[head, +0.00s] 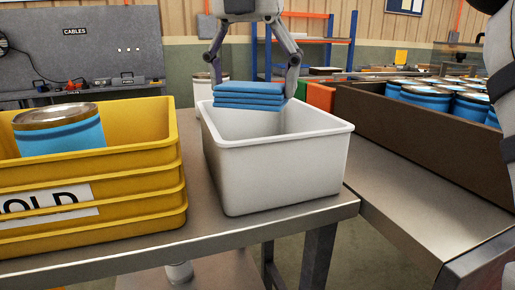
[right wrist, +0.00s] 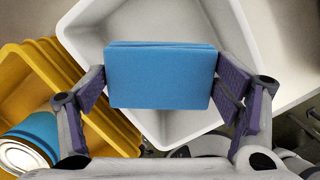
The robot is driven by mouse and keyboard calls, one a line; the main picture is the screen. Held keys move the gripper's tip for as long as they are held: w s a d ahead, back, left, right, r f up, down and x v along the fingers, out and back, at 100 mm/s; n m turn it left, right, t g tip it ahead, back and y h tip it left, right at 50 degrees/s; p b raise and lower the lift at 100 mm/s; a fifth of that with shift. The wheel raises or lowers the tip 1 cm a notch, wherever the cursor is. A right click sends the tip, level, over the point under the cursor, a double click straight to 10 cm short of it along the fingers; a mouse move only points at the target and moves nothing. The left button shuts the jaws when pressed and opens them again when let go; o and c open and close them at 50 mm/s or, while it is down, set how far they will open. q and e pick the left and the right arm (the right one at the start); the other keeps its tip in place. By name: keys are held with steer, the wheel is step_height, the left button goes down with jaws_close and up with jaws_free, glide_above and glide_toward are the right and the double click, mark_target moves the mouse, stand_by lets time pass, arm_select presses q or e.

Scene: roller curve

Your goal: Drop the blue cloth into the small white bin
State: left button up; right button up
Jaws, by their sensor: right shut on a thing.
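The blue cloth (head: 248,96) is a folded, flat stack in the head view. It also shows in the right wrist view (right wrist: 160,77), between the two fingers. My right gripper (head: 252,74) reaches down from the top of the head view and is shut on the cloth's two sides. The small white bin (head: 278,168) stands on the metal table, open at the top. In the right wrist view the bin (right wrist: 235,40) lies beneath the cloth, which covers part of its opening. In the head view the cloth hides part of the bin's back rim. My left gripper is not in view.
A brown box (head: 420,130) of several blue cans is at right. The metal table's front edge (head: 270,228) is close to the bin.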

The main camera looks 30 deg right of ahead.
steer(key=shift+f, duration=0.75)
steer(key=shift+w, duration=0.1)
steer(key=o, duration=1)
steer(key=shift+o, duration=0.2)
steer(key=r, duration=0.5)
steer(key=a+r, duration=0.1)
steer(key=r, duration=0.1)
steer(key=shift+s+r, duration=0.2)
steer(key=shift+s, duration=0.15)
